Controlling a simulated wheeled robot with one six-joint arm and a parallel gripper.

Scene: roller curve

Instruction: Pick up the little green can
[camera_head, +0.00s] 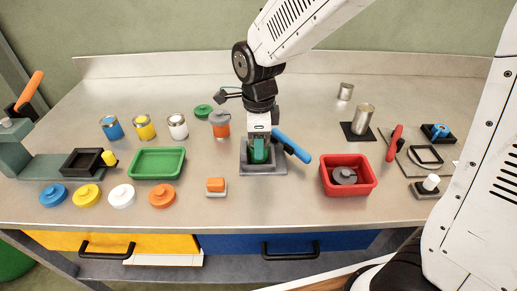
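The little green can (259,155) stands in a grey square holder (263,170) at the middle of the bench. My gripper (259,146) points straight down over the can, and its fingers reach the can's upper part. The fingers hide much of the can. I cannot tell whether they close on it or only stand around it. The can seems to be still down in the holder.
A blue handle (291,147) sticks out right beside my gripper. An orange can (220,123) stands close on the left. A green tray (157,163) lies farther left, a red bin (349,175) to the right. An orange-topped block (216,187) sits in front.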

